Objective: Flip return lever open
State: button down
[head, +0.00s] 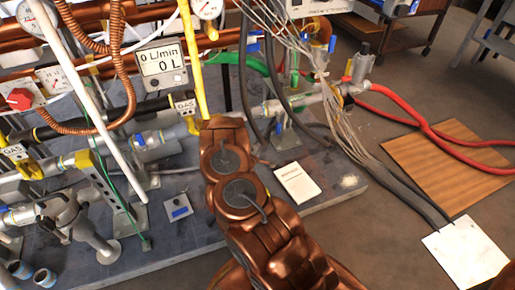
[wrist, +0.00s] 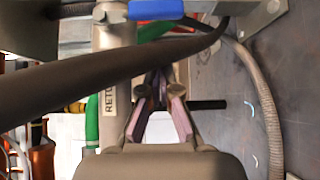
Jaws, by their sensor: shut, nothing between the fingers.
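In the wrist view, a pipe with a partly readable "RETU..." label (wrist: 110,100) runs up and down just left of my gripper. A blue lever (wrist: 156,9) lies crosswise at the top edge, by the top of this pipe. My gripper (wrist: 160,82) points toward it from below, with its fingertips together and nothing seen between them. A thick dark hose (wrist: 110,75) passes across in front and hides part of the pipe and the fingertips. In the head view my own arm hides the gripper, and I cannot pick out the return lever with certainty.
In the wrist view, a green hose (wrist: 92,120) is at left and a grey hose (wrist: 262,90) curves along the panel at right. In the head view, a flow display (head: 163,67), yellow pipe (head: 193,60) and hanging cables (head: 310,75) crowd around my arm.

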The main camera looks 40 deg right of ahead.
aim_at(278, 128)
jog(key=shift+s+d+b, duration=0.15)
jog(key=shift+d+b, duration=0.3)
jog(key=shift+d, duration=0.9)
jog(key=shift+s+d+b, duration=0.15)
jog(key=shift+d+b, duration=0.25)
jog(key=shift+d, duration=0.9)
